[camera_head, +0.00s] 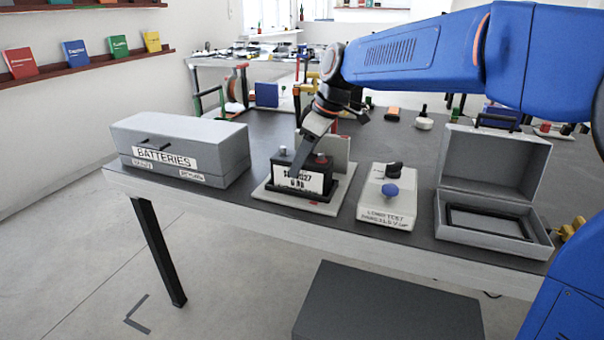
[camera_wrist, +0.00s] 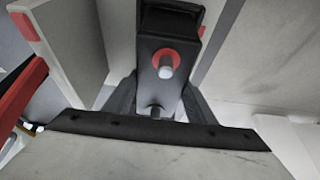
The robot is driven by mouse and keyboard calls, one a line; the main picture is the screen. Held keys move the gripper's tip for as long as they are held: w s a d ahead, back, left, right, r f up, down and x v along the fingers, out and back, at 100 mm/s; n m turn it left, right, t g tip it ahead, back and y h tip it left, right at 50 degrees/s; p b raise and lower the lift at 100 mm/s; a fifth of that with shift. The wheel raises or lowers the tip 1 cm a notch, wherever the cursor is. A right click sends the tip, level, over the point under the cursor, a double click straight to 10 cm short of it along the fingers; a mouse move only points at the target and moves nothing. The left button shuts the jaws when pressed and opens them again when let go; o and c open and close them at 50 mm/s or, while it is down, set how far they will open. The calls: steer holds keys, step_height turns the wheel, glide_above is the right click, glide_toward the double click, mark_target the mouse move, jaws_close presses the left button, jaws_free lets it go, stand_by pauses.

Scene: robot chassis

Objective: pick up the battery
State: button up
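The battery (camera_head: 298,182) is a black block with a white printed label and a red-ringed terminal. It sits upright in a light-coloured stand (camera_head: 328,208) at the front middle of the table.
A grey box (camera_head: 215,150) labelled BATTERIES stands to the left. A pale tester (camera_head: 385,212) with a blue and a black knob stands right of the stand. An open grey case (camera_head: 465,235) is further right. The table's front edge (camera_head: 270,222) is close.

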jaws_close()
steer(key=shift+r, duration=0.1)
steer(key=shift+r, duration=0.15)
step_height(320, 180, up, 28)
stand_by(0.6)
